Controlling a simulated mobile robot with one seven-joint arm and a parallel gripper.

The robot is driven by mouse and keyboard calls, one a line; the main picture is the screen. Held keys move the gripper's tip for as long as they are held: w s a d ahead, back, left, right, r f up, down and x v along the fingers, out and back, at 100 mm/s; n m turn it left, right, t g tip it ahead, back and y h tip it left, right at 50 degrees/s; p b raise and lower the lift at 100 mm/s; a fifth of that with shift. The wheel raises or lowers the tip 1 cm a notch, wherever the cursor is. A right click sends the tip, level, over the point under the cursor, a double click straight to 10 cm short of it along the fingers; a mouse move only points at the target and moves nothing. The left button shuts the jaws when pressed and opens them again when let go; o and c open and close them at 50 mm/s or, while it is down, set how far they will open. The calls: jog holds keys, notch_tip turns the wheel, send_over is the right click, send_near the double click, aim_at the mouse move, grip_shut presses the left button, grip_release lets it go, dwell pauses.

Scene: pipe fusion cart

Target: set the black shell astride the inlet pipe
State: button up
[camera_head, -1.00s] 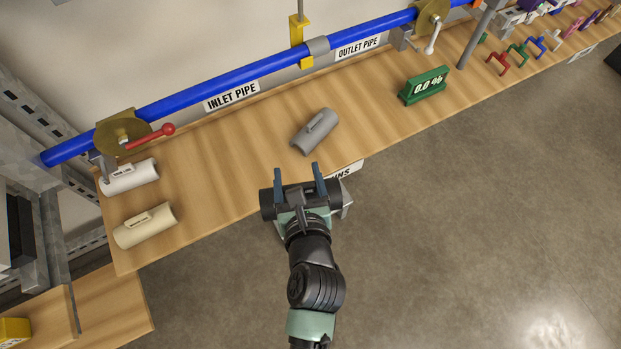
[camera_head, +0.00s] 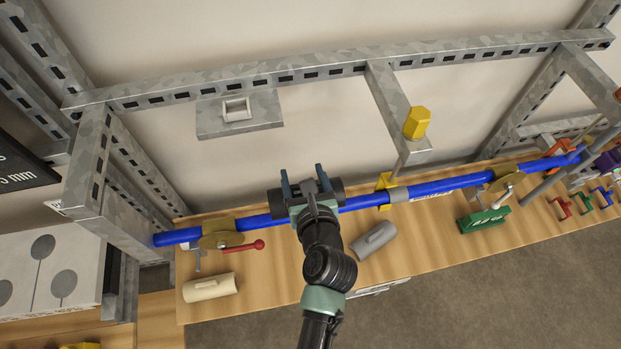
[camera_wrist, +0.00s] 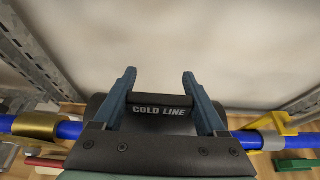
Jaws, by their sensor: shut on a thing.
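My gripper (camera_head: 302,181) is shut on the handle of the black shell (camera_head: 276,204). In the wrist view the handle, marked COLD LINE, lies between the blue fingers (camera_wrist: 160,84), and the shell's dark body (camera_wrist: 104,107) spreads to both sides. The blue inlet pipe (camera_head: 258,222) runs across the head view, and the shell covers part of it. In the wrist view the pipe (camera_wrist: 70,130) comes out on both sides behind the shell. The shell's underside is hidden, so I cannot tell whether it touches the pipe.
A brass valve (camera_head: 221,240) with a red lever is left of the shell; a yellow support (camera_head: 386,190) and grey collar (camera_head: 398,195) are right. A grey shell (camera_head: 374,241) and cream shell (camera_head: 210,287) lie on the bench. A steel frame (camera_head: 330,67) stands above.

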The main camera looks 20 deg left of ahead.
jog(key=shift+s+r, duration=0.1)
jog(key=shift+r, duration=0.05)
notch_tip(320, 180, down, 4)
jog(key=b, duration=0.5)
jog(key=shift+f+b, duration=0.8)
jog(key=shift+f, duration=0.65)
jog(key=shift+f, duration=0.35)
dwell(0.8)
jog(key=o, duration=1.3)
jog(key=shift+c, duration=0.2)
